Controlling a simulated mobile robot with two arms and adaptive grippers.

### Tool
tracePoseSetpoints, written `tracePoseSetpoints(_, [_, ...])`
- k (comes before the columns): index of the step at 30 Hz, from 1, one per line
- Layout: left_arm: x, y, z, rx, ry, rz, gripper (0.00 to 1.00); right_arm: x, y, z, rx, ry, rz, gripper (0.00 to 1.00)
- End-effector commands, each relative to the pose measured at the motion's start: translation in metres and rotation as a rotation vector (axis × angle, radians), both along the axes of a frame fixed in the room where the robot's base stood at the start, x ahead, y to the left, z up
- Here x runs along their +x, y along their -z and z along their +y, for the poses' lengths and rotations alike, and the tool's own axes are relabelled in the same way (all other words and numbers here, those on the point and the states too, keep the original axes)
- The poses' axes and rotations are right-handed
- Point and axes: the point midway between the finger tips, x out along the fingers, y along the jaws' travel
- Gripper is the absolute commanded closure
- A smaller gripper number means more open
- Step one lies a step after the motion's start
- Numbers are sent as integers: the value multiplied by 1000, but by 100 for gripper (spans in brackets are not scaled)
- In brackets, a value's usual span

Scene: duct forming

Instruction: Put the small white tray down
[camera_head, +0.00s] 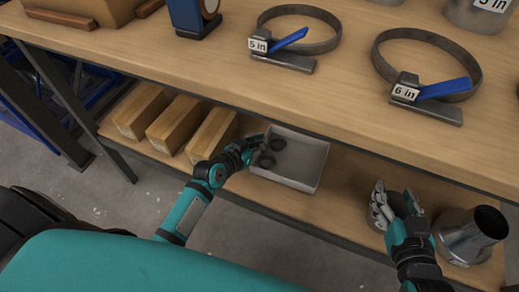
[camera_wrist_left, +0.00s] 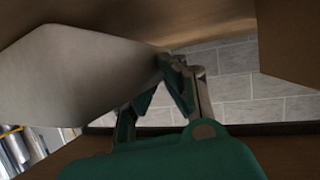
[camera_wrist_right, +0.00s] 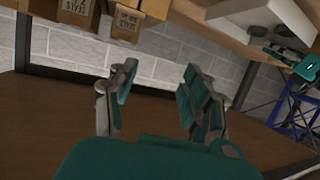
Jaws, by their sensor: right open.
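The small white tray (camera_head: 313,165) is at the lower shelf, in the middle of the head view, with dark round pieces (camera_head: 272,152) inside. I cannot tell whether it rests on the shelf or is just above it. My left gripper (camera_head: 256,148) is at its left side. In the left wrist view the tray (camera_wrist_left: 70,80) fills the left, and the fingertips (camera_wrist_left: 168,65) come together at its edge. The tray also shows in the right wrist view (camera_wrist_right: 275,18). My right gripper (camera_head: 393,203) is open over the shelf's right part; its spread fingers show in the right wrist view (camera_wrist_right: 155,75).
Several cardboard boxes (camera_head: 172,122) stand left of the tray on the lower shelf (camera_head: 345,190). A metal cone duct (camera_head: 462,240) stands at the right, beside my right gripper. The table top (camera_head: 190,65) overhangs the shelf, carrying ring clamps (camera_head: 335,45) (camera_head: 470,70).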

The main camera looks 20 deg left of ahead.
Motion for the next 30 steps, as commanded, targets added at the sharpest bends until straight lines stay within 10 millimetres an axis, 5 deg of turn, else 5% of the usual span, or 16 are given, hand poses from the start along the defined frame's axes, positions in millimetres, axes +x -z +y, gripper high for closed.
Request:
tracePoseSetpoints(7, [6,8,2,0,0,0,100,9,-20,6,31,-9,-127,51])
tracePoseSetpoints(18, [5,34,2,0,0,-1,100,14,-88,17,127,-31,-500,51])
tracePoseSetpoints(30, [5,36,2,0,0,-2,100,13,-95,17,137,-33,-536,51])
